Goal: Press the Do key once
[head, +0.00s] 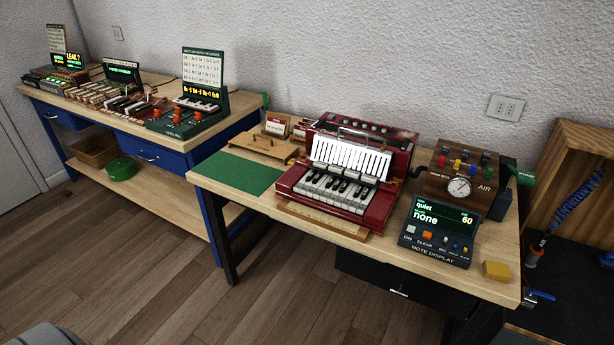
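A red accordion-like instrument (345,170) stands on the nearer wooden bench. Its small piano keyboard (338,190) has white and black keys and faces the front. No key label is readable, so I cannot tell which key is Do. A dark note display (440,230) to its right reads "quiet", "none" and "60". A second small keyboard sits on a green device (190,112) on the far left bench. Neither of my grippers is in view.
A brown box with a round AIR gauge (459,187) stands behind the display. A yellow block (496,271) lies at the bench's right front. A green mat (237,172) lies clear on the left. Open floor (170,260) is in front.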

